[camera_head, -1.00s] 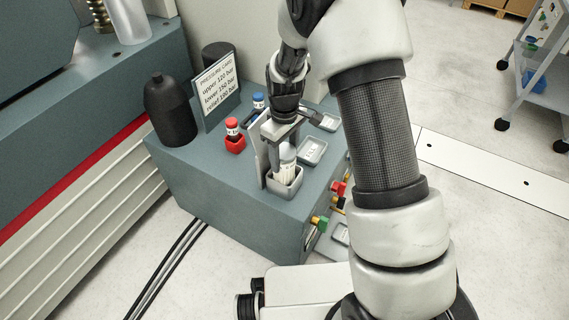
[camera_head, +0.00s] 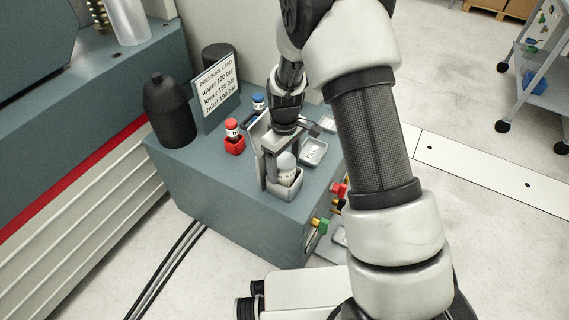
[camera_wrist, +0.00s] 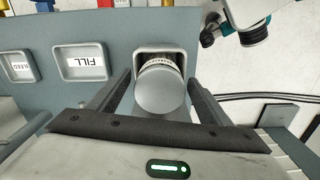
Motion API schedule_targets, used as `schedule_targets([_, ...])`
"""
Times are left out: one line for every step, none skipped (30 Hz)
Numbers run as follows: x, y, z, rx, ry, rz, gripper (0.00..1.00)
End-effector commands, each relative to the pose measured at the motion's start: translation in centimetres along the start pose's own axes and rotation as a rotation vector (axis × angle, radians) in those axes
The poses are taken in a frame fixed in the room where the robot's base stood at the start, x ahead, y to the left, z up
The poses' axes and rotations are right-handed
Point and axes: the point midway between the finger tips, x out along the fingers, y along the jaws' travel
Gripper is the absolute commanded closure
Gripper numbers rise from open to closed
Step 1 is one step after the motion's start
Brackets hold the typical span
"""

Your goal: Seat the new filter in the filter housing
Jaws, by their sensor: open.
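A pale cylindrical filter (camera_wrist: 160,92) with a rounded grey end stands in a square grey holder (camera_wrist: 173,49). In the head view the filter (camera_head: 286,164) rises out of the holder (camera_head: 285,192) at the front of the blue-grey cabinet top. I cannot tell whether this holder is the filter housing or how deep the filter sits. My gripper (camera_wrist: 158,82) is open, with one finger on each side of the filter and gaps showing in the wrist view. In the head view my gripper (camera_head: 277,166) points down over the holder and partly hides it.
A tray labelled FILL (camera_wrist: 82,62) lies beside the holder. Red (camera_head: 233,135) and blue (camera_head: 258,104) capped items, a dark bottle (camera_head: 169,110) and a pressure card (camera_head: 216,88) stand on the cabinet (camera_head: 215,195). Coloured valve fittings (camera_head: 322,226) stick out from its side.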

Motion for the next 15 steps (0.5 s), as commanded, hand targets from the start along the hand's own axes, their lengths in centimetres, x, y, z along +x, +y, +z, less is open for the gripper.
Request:
schedule_targets([-0.4, 0.0, 0.0, 0.0, 0.001, 0.001, 0.27])
schedule_targets([-0.6, 0.0, 0.0, 0.0, 0.001, 0.001, 0.27])
schedule_targets([-1.1, 0.1, -0.1, 0.0, 0.002, 0.001, 0.27])
schedule_targets([-1.5, 0.1, -0.1, 0.0, 0.003, 0.001, 0.27])
schedule_targets([-2.0, 0.1, -0.1, 0.0, 0.003, 0.001, 0.27])
schedule_targets([-2.8, 0.0, -0.1, 0.001, 0.003, 0.001, 0.27])
schedule_targets([-3.5, 0.1, -0.1, 0.001, 0.004, 0.002, 0.27])
schedule_targets([-4.1, 0.1, -0.1, 0.0, 0.004, 0.002, 0.27])
schedule_targets([-5.1, 0.1, -0.1, 0.0, 0.004, 0.002, 0.27])
schedule_targets([-5.8, 0.1, -0.1, -0.001, 0.004, 0.002, 0.27])
schedule_targets([-6.4, 0.1, -0.1, -0.001, 0.004, 0.002, 0.27])
schedule_targets([-7.3, 0.1, -0.1, 0.0, 0.003, 0.002, 0.27])
schedule_targets([-7.9, 0.1, -0.1, 0.0, 0.004, 0.002, 0.27])
schedule_targets([-8.5, 0.1, -0.1, 0.0, 0.003, 0.002, 0.27])
schedule_targets([-9.2, 0.1, -0.1, 0.001, 0.003, 0.002, 0.27])
